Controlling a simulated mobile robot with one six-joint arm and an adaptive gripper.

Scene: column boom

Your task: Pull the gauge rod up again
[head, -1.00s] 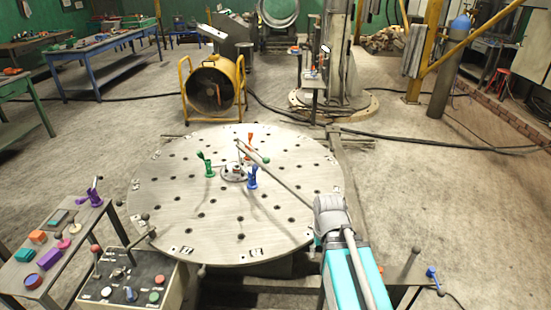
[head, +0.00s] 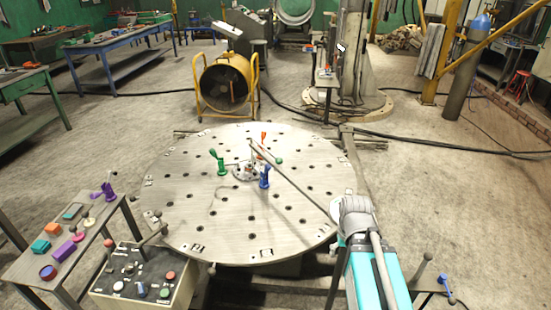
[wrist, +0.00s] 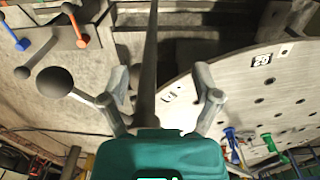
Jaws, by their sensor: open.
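My gripper (wrist: 160,75) is open in the wrist view, its two grey fingers spread wide. A long dark rod (wrist: 149,50) runs up the picture between the fingers, apart from both fingertips. A dark ball on a thin shaft (wrist: 55,82) lies left of the left finger, which hides the shaft's end. In the head view a long thin rod (head: 300,188) slants from above the round table's hub toward my wrist, with a ball-ended bar at its far end. I cannot tell which of these is the gauge rod. My arm hides the fingers in the head view.
The round holed table (head: 215,225) carries green (head: 219,162), blue (head: 264,177) and orange handles. A control box (head: 150,280) stands front left. A stand with a blue lever (head: 445,284) is at lower right.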

